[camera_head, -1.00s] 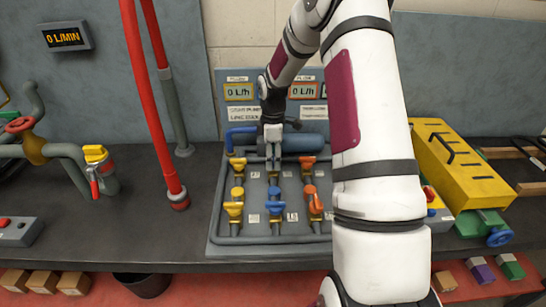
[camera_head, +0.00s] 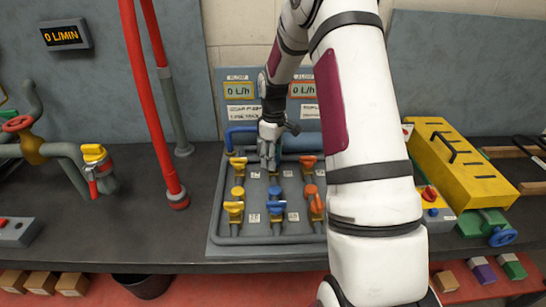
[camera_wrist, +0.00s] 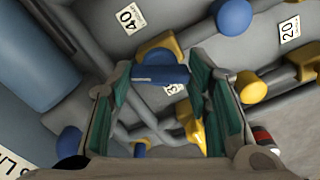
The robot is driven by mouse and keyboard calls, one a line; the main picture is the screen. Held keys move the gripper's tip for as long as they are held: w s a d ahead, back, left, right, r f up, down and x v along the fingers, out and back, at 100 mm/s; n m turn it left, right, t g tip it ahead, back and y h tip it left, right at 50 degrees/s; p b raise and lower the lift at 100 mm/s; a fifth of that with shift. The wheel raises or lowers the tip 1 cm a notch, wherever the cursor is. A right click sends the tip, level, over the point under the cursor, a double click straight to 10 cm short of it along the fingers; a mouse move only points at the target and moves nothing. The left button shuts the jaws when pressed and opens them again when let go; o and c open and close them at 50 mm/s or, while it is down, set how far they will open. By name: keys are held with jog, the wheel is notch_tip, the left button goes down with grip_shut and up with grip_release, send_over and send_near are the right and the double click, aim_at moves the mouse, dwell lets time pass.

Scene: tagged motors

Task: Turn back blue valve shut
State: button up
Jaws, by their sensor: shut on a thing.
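The back blue valve's handle (camera_wrist: 160,75) lies between my gripper's fingers in the wrist view, across the gap at the fingertips. My gripper (camera_wrist: 163,82) is shut on it. In the head view my gripper (camera_head: 269,165) points down at the middle of the back row of the valve panel (camera_head: 222,245) and hides most of this valve. The front blue valve (camera_head: 275,203) stands just in front of it, apart from the gripper.
Yellow valves (camera_head: 236,165) stand to the left on the panel and orange valves (camera_head: 308,163) to the right. A large blue cylinder (camera_head: 303,141) lies behind the gripper. A red pipe (camera_head: 147,100) rises left of the panel. A yellow box (camera_head: 455,165) stands right.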

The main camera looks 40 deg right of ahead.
jog(key=m+b, duration=0.1)
jog(key=m, duration=0.5)
jog(key=m+b, duration=0.1)
jog(key=m, duration=0.4)
jog(key=shift+m, duration=0.4)
dwell(0.3)
jog(key=o, duration=1.2)
jog(key=shift+c, duration=0.2)
notch_tip(320, 180, up, 12)
